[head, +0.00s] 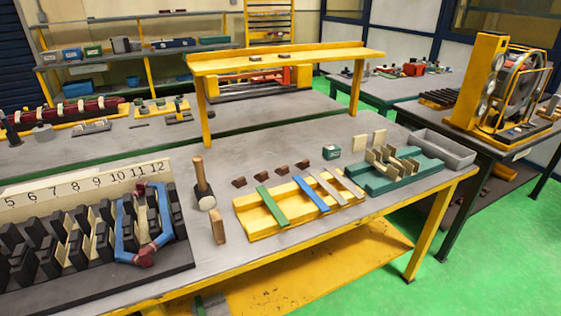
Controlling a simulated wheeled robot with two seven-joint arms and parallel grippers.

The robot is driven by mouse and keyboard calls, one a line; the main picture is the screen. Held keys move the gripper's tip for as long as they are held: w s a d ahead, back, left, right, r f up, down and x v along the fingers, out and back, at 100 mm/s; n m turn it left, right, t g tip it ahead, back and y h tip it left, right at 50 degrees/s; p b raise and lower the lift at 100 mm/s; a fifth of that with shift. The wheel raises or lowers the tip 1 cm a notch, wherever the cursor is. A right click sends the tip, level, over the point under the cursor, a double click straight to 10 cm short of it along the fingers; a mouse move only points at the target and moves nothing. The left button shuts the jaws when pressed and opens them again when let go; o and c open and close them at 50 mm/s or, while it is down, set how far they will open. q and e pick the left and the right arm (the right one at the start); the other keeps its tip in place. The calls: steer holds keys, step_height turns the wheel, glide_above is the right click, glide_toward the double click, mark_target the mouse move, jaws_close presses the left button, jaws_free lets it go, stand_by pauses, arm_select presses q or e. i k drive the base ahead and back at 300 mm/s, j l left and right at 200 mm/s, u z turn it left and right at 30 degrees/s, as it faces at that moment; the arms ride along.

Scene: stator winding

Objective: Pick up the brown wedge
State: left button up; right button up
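Several small dark brown wedges lie in a slanting row on the grey table behind the yellow tray. The nearest brown wedge (238,182) is at the left end of the row. Another brown wedge (267,175) is just right of it, and the brown wedge (302,164) at the right end is farthest away. They lie apart from each other and nothing covers them. Neither of my grippers is in the head view.
The yellow tray (262,224) bears green, blue and grey strips. A green fixture (420,177) is at right; a raised yellow shelf (330,56) spans behind.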

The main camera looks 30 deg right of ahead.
mark_target(283, 170)
steer(key=i+l, duration=0.15)
steer(key=l, duration=0.2)
steer(key=i+l+u, duration=0.15)
steer(key=i+l, duration=0.15)
steer(key=l, duration=0.35)
steer(key=i+l+u, duration=0.15)
steer(key=l, duration=0.2)
steer(key=i+l, duration=0.15)
steer(key=l, duration=0.25)
steer(key=j+u, duration=0.05)
